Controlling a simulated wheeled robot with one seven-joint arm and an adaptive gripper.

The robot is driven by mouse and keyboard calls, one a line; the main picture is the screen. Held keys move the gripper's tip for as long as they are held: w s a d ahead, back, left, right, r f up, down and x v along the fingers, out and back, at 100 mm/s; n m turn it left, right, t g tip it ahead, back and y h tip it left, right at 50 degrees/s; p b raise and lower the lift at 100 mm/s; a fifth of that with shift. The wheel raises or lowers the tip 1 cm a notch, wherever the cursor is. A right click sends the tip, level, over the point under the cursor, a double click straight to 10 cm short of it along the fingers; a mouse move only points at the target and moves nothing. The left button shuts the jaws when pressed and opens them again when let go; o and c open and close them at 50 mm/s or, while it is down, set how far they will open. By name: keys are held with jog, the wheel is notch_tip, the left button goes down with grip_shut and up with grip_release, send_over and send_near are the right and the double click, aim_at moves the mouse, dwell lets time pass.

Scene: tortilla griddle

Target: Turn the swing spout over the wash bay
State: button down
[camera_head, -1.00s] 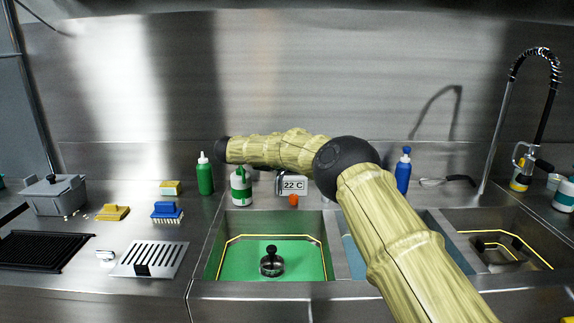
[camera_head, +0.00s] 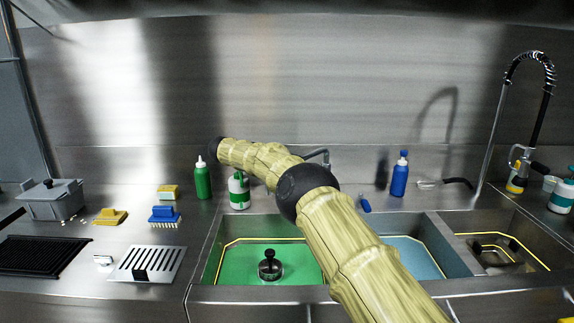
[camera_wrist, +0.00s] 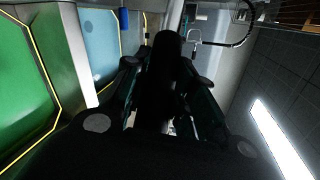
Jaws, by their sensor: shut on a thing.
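In the head view, a thin grey swing spout (camera_head: 318,153) shows behind my arm at the back of the sinks; its lower part is hidden. The green-floored basin (camera_head: 235,262) is at the left and the blue-floored basin (camera_head: 418,255) is right of it. I cannot tell by any label which is the wash bay. My gripper is hidden behind the arm in the head view. In the wrist view, my gripper (camera_wrist: 167,76) is shut around a dark upright cylinder (camera_wrist: 166,50), apparently part of the spout. The green basin (camera_wrist: 25,75) and blue basin (camera_wrist: 98,45) lie left of it.
A black-knobbed plug (camera_head: 270,265) stands in the green basin. A green bottle (camera_head: 203,180), a white-green bottle (camera_head: 239,192) and a blue bottle (camera_head: 399,176) stand on the back ledge. A tall spray tap (camera_head: 492,130) rises at the right. Brushes and a grate are at the left.

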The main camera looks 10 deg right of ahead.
jog(key=shift+w+r, duration=0.1)
jog(key=shift+r, duration=0.1)
jog(key=c, duration=1.4)
grip_release()
jog(key=shift+o, duration=1.2)
jog(key=shift+w+f, duration=0.15)
jog(key=shift+f, duration=0.05)
jog(key=shift+r, duration=0.1)
